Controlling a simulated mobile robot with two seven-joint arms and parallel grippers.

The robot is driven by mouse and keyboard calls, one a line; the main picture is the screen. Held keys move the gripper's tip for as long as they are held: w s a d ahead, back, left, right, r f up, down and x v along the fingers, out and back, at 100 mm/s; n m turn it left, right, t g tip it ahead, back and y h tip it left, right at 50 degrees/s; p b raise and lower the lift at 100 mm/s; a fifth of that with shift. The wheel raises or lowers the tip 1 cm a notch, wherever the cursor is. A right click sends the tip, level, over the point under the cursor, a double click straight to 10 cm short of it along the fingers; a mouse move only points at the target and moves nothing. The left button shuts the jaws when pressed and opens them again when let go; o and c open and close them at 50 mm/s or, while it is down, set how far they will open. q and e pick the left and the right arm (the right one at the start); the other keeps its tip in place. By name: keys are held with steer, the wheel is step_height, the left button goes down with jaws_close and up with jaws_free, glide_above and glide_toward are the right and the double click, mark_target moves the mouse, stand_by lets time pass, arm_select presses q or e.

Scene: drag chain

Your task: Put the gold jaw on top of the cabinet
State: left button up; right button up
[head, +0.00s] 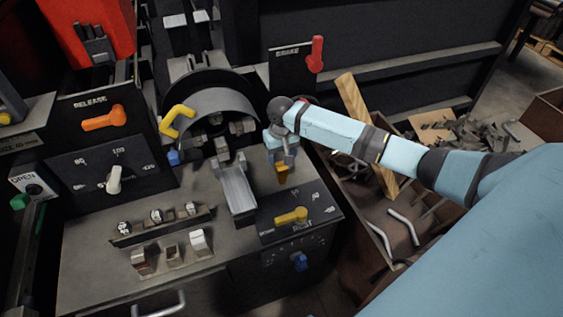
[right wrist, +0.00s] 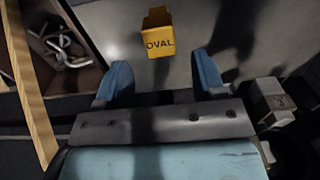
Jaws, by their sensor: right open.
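The gold jaw (right wrist: 158,42) is a small yellow block marked "OVAL" in the right wrist view. It appears over the grey cabinet top (right wrist: 125,20), beyond my fingertips; whether it rests on the surface I cannot tell. In the head view the gold jaw (head: 283,173) shows just below my right gripper (head: 283,155), near the right side of the cabinet top (head: 95,235). My right gripper (right wrist: 163,75) is open, with its two blue fingers apart and nothing between them. My left gripper is not in view.
A metal channel (head: 237,190) and a yellow-lever panel (head: 290,216) lie near the jaw. Several small grey jaws (head: 172,252) stand in front. A scrap bin (head: 375,225) with a wooden plank (head: 352,97) is at the right. A red lever (head: 316,55) stands behind.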

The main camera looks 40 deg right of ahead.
mark_target(282, 166)
step_height(282, 166, up, 7)
stand_by(0.3)
stand_by(0.5)
